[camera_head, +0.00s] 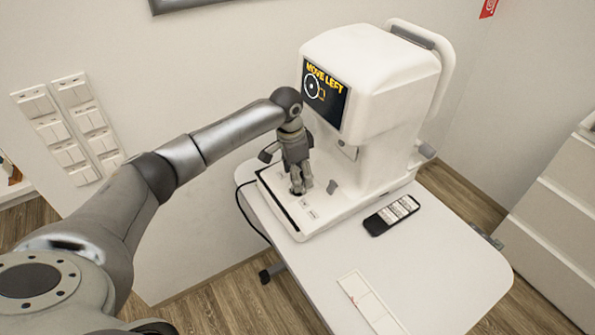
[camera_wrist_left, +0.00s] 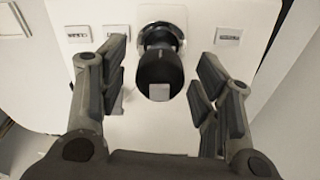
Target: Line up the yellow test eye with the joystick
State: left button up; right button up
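The white eye test machine (camera_head: 375,85) stands on a white table. Its screen (camera_head: 324,94) reads "MOVE LEFT" in yellow. On it, a small yellow-orange test eye mark (camera_head: 322,95) sits at the right side of a white ring (camera_head: 311,86), off its centre. My left gripper (camera_head: 301,188) points down at the machine's base plate, over the joystick. In the left wrist view the black joystick (camera_wrist_left: 160,72) stands between the spread fingers, with a visible gap on each side. In the head view the gripper mostly hides it. My right gripper is not in view.
A grey knob (camera_head: 333,187) sits on the base right of the gripper. A black remote-like device (camera_head: 391,215) and a white card (camera_head: 370,303) lie on the table (camera_head: 440,265). A white drawer unit (camera_head: 555,215) stands at the right. The table's front right is clear.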

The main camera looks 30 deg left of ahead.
pick_arm(q)
jog(key=c, duration=0.9)
jog(key=shift+c, duration=0.2)
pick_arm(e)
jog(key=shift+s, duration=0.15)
pick_arm(q)
jog(key=shift+a, duration=0.15)
jog(key=shift+a+p, duration=0.4)
jog(key=shift+a, duration=0.7)
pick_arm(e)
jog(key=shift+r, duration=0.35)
pick_arm(q)
jog(key=o, duration=1.1)
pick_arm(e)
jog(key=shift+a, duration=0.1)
